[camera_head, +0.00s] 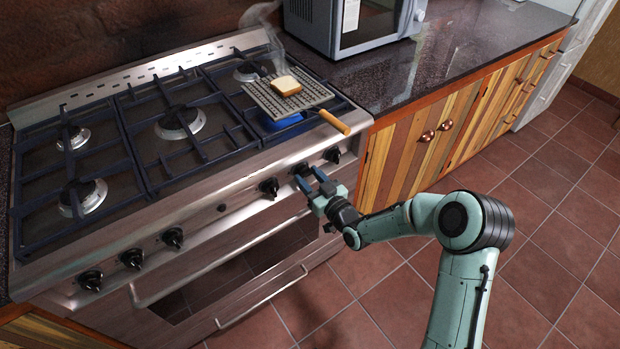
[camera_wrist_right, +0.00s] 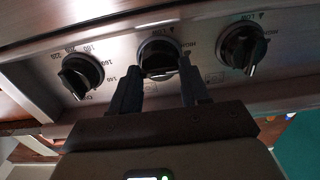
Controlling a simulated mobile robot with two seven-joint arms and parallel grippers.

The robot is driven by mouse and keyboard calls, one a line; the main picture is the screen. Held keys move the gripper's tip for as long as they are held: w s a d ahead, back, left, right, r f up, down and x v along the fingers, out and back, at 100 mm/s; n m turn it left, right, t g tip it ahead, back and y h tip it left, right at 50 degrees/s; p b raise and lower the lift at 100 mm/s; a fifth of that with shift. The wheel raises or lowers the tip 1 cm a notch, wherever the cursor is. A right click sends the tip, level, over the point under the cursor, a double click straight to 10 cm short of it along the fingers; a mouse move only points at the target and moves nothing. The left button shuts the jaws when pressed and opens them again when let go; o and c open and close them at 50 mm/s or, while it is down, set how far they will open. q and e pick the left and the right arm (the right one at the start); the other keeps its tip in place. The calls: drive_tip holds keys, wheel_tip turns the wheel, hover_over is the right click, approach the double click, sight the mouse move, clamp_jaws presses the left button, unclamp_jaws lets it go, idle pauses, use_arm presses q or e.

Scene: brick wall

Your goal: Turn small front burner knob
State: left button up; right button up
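A row of black knobs runs along the stove's (camera_head: 220,190) steel front panel. My right gripper (camera_head: 309,177) is at the right part of this row, in front of a black knob (camera_head: 302,168). In the right wrist view, that knob (camera_wrist_right: 158,58) sits between the tips of my right gripper's (camera_wrist_right: 159,75) two dark fingers, which are spread apart. I cannot tell whether they touch it. One knob (camera_wrist_right: 80,76) is to its left and another (camera_wrist_right: 243,48) to its right. Which knob is the small front burner's cannot be read. My left gripper is not in view.
A grill pan (camera_head: 262,100) with a wooden handle (camera_head: 335,121) holds a bread slice (camera_head: 286,85). Blue flame (camera_head: 283,122) shows below it and smoke rises. An oven handle bar (camera_head: 225,257) lies below the knobs. A microwave (camera_head: 345,22) stands on the dark counter (camera_head: 440,55).

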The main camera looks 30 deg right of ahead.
drive_tip(key=shift+c, duration=1.3)
drive_tip(key=m, duration=0.5)
drive_tip(key=shift+m+p, duration=0.35)
drive_tip(key=shift+m, duration=0.05)
drive_tip(key=m, duration=0.2)
drive_tip(key=shift+d+m, duration=0.1)
drive_tip(key=shift+m, duration=0.2)
drive_tip(key=m+p, duration=0.2)
drive_tip(key=m, duration=0.3)
drive_tip(key=shift+f, duration=0.1)
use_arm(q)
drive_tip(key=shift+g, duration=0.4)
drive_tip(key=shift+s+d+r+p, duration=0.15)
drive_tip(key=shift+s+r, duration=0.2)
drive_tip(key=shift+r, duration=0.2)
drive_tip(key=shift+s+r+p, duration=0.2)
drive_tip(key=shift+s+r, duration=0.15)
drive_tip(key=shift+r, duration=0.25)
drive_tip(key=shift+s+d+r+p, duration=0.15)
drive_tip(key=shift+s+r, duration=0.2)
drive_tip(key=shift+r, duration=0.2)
use_arm(e)
drive_tip(key=shift+f+m, duration=0.1)
drive_tip(key=shift+m, duration=2.1)
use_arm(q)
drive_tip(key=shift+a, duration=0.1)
